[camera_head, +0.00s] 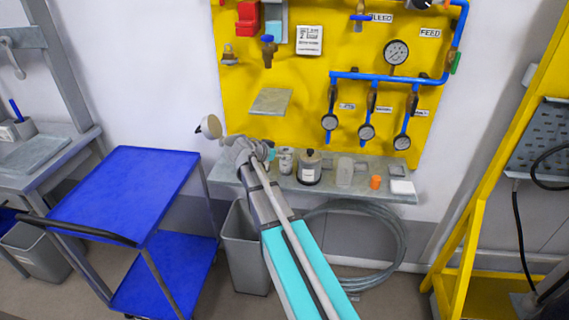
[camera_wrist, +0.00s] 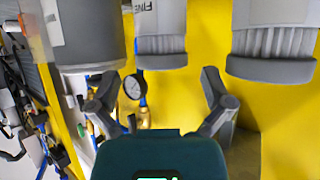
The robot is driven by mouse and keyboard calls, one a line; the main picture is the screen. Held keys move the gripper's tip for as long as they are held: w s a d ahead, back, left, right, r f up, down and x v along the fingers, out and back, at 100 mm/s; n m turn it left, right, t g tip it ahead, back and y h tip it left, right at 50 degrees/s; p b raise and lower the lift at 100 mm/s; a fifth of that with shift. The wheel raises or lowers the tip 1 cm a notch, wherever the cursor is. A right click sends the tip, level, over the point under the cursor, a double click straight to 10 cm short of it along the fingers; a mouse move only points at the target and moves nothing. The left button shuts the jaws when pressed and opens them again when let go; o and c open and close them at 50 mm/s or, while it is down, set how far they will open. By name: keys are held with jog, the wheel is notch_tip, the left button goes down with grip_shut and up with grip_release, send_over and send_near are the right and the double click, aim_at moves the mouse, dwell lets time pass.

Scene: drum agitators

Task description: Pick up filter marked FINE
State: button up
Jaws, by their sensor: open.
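The filter marked FINE (camera_wrist: 159,22) is at the top middle of the wrist view, a pale cylinder with a ribbed grey cap; its far end is cut off by the frame. The wrist view looks upside down. My gripper (camera_wrist: 160,82) is open and empty, its fingers spread either side of the line to the FINE filter's cap, apart from it. A second, similar filter (camera_wrist: 272,40) stands beside it to the right, its label not visible. In the head view my gripper is small and partly hidden by my arm, over the shelf's left end.
A grey canister (camera_wrist: 88,35) stands close on the left of the FINE filter. The shelf (camera_head: 408,198) also holds a lidded pot (camera_head: 310,170), a clear jar (camera_head: 345,173) and an orange piece (camera_head: 376,182). The yellow board (camera_head: 300,100) is behind. A blue cart (camera_head: 130,190) stands left.

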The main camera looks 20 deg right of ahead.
aim_at(286, 150)
jog(key=shift+b+x, duration=0.8)
jog(key=shift+x, duration=1.25)
jog(key=shift+w, duration=0.15)
jog(key=c, duration=1)
jog(key=shift+r, duration=0.25)
jog(key=shift+c, duration=0.2)
notch_tip(286, 150, up, 2)
jog(key=p, duration=0.2)
jog(key=shift+r+p, duration=0.1)
jog(key=shift+p, duration=0.25)
jog(key=s+a+r+p, duration=0.2)
jog(key=s+r+p, duration=0.8)
jog(key=s, duration=0.3)
jog(key=shift+s, duration=0.4)
jog(key=shift+a+r, duration=0.1)
jog(key=shift+r, duration=0.05)
